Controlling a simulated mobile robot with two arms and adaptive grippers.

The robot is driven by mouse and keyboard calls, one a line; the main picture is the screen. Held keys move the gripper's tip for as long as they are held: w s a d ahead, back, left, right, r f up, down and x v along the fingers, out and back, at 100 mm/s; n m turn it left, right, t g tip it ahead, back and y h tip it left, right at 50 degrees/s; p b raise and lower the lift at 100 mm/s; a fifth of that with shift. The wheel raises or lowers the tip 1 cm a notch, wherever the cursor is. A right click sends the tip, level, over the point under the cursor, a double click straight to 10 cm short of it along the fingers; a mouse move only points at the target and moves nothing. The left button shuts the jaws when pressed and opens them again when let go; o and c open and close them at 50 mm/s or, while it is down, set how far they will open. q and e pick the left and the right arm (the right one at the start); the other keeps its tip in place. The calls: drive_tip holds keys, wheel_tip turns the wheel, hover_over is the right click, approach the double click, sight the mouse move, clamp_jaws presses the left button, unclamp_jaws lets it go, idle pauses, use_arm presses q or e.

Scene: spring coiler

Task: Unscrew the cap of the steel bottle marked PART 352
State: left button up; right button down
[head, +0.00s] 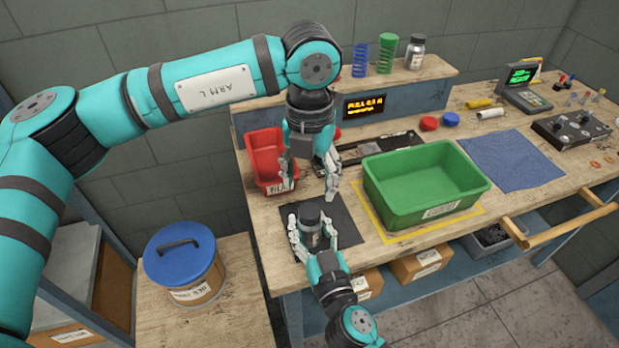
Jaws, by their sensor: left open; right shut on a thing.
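A small steel bottle (314,240) with a dark cap (309,214) stands upright on a black mat (349,229) near the table's front left edge. Any marking on it is too small to read. My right gripper (325,234) is shut around the bottle's body, coming from the front. The cap sits on the bottle and shows above the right fingers. My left gripper (309,192) points down above and behind the cap. Its fingers are spread apart and empty, and they do not appear to touch the cap. A second bottle (415,52), with a dark cap, stands on the raised shelf.
A red bin (266,150) stands close to the left of my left gripper. A green bin (453,165) stands right of the mat. A blue cloth (513,160) lies further right. A blue-lidded tub (184,262) stands at lower left.

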sight(309, 211)
use_arm(q)
drive_tip(key=m, duration=0.7)
drive_tip(key=shift+m, duration=0.3)
drive_tip(key=m, duration=0.4)
drive_tip(key=shift+m, duration=0.3)
drive_tip(key=m, duration=0.4)
drive_tip(key=shift+m, duration=0.4)
drive_tip(key=m, duration=0.4)
drive_tip(key=shift+m, duration=0.4)
drive_tip(key=m, duration=0.4)
drive_tip(key=shift+m, duration=0.3)
drive_tip(key=m, duration=0.4)
drive_tip(key=shift+m, duration=0.4)
drive_tip(key=m, duration=0.4)
drive_tip(key=shift+m, duration=0.4)
drive_tip(key=m, duration=0.6)
drive_tip(key=shift+m, duration=0.3)
drive_tip(key=shift+f, duration=4)
